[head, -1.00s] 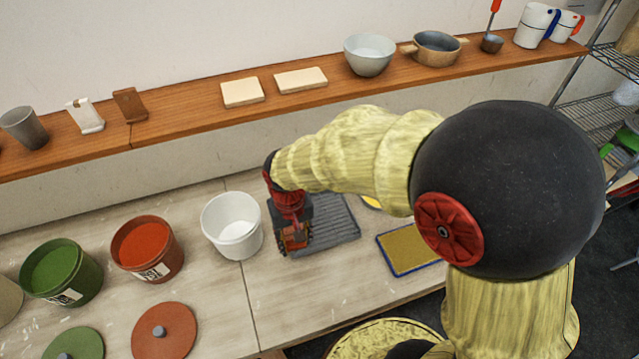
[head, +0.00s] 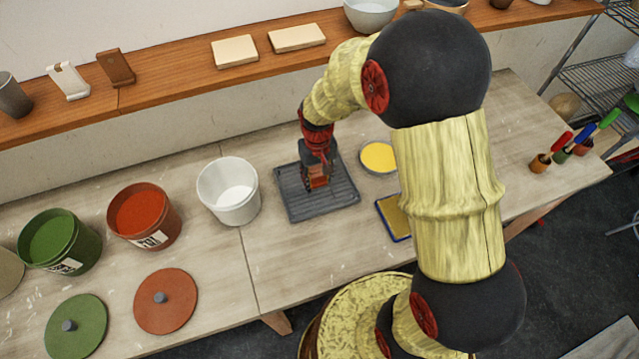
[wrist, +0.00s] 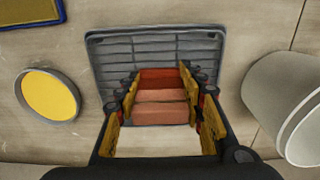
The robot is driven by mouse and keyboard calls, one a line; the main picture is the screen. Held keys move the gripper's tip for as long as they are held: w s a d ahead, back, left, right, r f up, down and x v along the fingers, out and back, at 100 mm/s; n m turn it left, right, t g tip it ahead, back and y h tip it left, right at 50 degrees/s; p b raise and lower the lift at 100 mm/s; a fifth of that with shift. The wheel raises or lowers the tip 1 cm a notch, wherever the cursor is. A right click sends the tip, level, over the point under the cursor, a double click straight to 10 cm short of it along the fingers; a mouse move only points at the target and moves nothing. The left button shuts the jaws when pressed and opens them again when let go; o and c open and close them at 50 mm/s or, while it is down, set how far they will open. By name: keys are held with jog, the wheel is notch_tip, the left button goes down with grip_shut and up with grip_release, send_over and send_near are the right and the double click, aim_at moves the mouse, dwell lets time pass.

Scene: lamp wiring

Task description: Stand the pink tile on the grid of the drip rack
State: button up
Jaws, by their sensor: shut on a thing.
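The drip rack (head: 300,208) is a dark grey tray with a ribbed grid, lying on the table right of the white bucket. It also shows at the top of the wrist view (wrist: 112,62). My gripper (head: 317,172) points down over the rack's middle. Its fingers (wrist: 162,82) are shut on the pink tile (wrist: 160,97), whose far end is redder. In the head view the tile (head: 319,183) is a small orange-red patch below the fingers. I cannot tell whether its lower end touches the grid.
A white bucket (head: 229,192) stands left of the rack. A yellow round dish (head: 378,157) and a blue-edged yellow tray (head: 391,218) are on its right. Red (head: 144,216) and green (head: 61,242) buckets stand farther left. A shelf (head: 170,85) runs behind.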

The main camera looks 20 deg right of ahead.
aim_at(320, 181)
jog(key=shift+w+d+f, duration=0.15)
jog(key=shift+d+f, duration=0.1)
jog(key=shift+f, duration=0.15)
jog(key=shift+w+d+f, duration=0.1)
jog(key=shift+w+f, duration=0.05)
jog(key=shift+f, duration=1.55)
jog(key=shift+f+b, duration=0.1)
jog(key=shift+b, duration=0.25)
jog(key=o, duration=1.2)
